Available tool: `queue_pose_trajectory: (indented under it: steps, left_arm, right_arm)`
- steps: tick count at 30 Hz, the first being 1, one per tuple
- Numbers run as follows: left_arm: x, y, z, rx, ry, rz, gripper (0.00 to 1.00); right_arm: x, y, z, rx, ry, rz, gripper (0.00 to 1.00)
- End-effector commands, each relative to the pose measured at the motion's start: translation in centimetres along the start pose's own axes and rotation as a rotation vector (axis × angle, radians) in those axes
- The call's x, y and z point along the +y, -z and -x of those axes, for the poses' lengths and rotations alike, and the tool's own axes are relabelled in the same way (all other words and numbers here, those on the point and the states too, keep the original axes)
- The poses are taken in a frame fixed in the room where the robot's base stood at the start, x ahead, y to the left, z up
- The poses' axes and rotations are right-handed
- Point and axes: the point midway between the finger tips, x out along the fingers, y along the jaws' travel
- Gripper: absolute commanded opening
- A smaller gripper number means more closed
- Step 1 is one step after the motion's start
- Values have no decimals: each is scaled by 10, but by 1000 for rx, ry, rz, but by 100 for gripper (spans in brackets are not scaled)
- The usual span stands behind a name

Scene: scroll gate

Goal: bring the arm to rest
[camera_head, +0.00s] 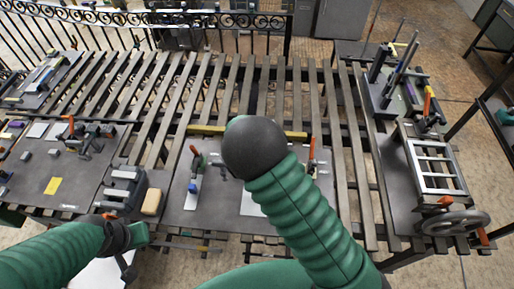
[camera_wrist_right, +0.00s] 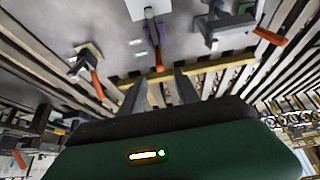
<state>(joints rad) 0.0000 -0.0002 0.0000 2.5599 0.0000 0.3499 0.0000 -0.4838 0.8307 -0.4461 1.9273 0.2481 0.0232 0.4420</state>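My right arm (camera_head: 300,205), in a green ribbed sleeve with a black rounded joint, reaches up over the middle of the slatted table (camera_head: 345,120) in the head view. Its gripper is hidden there. In the right wrist view, my right gripper (camera_wrist_right: 160,78) has two grey fingers apart with nothing seen between them. A dark board with tools lies beyond them. My left arm (camera_head: 50,258) comes in low from the left. My left gripper (camera_head: 130,262) is at the table's front edge, partly hidden and too small to read.
A grey block tool (camera_head: 122,188) and a tan block (camera_head: 152,202) stand near the left gripper. Clamps with orange handles lie on the boards. At right are a metal frame (camera_head: 434,166) and a handwheel (camera_head: 455,222). A scrollwork railing (camera_head: 150,18) runs behind. The back slats are clear.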

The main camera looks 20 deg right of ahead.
Motion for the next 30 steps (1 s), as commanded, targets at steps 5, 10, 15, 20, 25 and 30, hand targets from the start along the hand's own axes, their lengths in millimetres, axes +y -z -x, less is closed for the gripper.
queue_pose_trajectory:
  steps: [5, 10, 15, 20, 25, 30]
  left_arm:
    - [0, 0, 0, -1, 0, 0, 0]
    - [0, 0, 0, -1, 0, 0, 0]
    - [0, -3, -11, 0, 0, 0, 0]
    - [0, -19, -80, -1, 0, 0, 0]
    - [0, -37, -154, -2, 0, 0, 0]
    - [0, -43, -182, -1, 0, 0, 0]
  right_arm:
    - [1, -1, 0, 0, -1, -1, 38]
    - [1, -1, 1, 0, -1, -1, 38]
    - [4, -9, -3, -16, 3, 0, 38]
    - [28, -71, -7, -139, 59, 48, 38]
    - [62, -158, 13, -244, 146, 237, 38]
    - [89, -207, 30, -274, 164, 395, 38]
